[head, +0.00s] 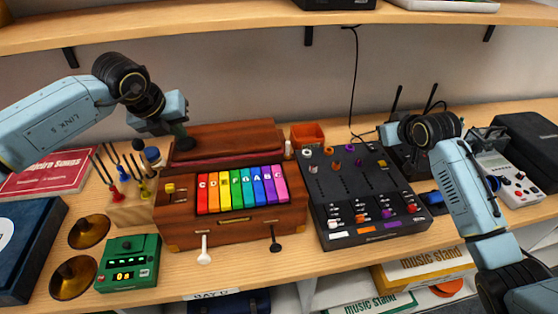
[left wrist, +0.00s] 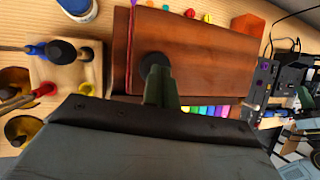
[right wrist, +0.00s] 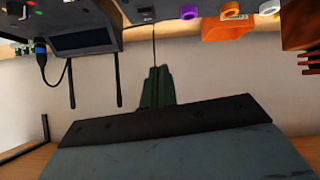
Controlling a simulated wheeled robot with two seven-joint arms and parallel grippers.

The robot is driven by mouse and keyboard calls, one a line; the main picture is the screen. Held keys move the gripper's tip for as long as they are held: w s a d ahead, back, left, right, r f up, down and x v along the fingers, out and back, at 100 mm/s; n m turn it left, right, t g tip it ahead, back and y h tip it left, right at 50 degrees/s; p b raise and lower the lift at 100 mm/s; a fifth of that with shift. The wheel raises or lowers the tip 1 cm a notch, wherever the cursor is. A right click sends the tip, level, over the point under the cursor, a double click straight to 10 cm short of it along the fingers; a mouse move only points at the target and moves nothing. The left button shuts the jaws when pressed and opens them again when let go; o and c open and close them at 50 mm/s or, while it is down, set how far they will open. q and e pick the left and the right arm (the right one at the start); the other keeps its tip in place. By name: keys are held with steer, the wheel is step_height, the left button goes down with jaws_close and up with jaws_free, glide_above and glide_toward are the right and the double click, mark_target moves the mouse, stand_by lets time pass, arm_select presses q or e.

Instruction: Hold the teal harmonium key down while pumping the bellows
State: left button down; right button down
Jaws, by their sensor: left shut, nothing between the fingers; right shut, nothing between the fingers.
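The wooden harmonium (head: 290,222) stands on the bench with a row of rainbow keys. The teal key (head: 247,190) is near the middle, between green and blue, with nothing touching it. The brown bellows board (head: 235,142) rises behind the keys. My left gripper (head: 186,143) is shut and empty at the bellows' left end; I cannot tell whether it touches. In the left wrist view its closed fingertips (left wrist: 156,72) overlap the brown board (left wrist: 205,55), and the gripper body hides most keys. My right gripper (head: 384,132) is shut and empty behind the mixer, away from the harmonium; its fingers (right wrist: 157,88) face the wall.
A black mixer (head: 365,190) stands right of the harmonium, with an orange bin (head: 307,134) behind. Two knobs (head: 204,250) project in front. A shelf (head: 200,22) hangs above.

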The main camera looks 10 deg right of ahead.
steer(key=a+r+n+g+y, duration=0.1)
steer(key=a+r+y, duration=0.3)
steer(key=a, duration=1)
steer(key=a+r+g+y, duration=0.2)
steer(key=a+r, duration=0.5)
steer(key=a, duration=0.8)
steer(key=s+a+g, duration=0.3)
steer(key=s+a, duration=0.5)
steer(key=a, duration=0.2)
steer(key=shift+s+d+f+m+g+h, duration=0.35)
steer(key=shift+s+f+h, duration=0.55)
steer(key=shift+s+f, duration=0.2)
steer(key=shift+s+d+f+m+g+h, duration=0.3)
steer(key=shift+s+f+m+h, duration=0.1)
steer(key=shift+s+f+h, duration=0.7)
steer(key=shift+s+d+f+m+g+h, duration=0.35)
steer(key=shift+s+f+h, duration=0.45)
steer(key=shift+f, duration=0.45)
steer(key=shift+f, duration=0.2)
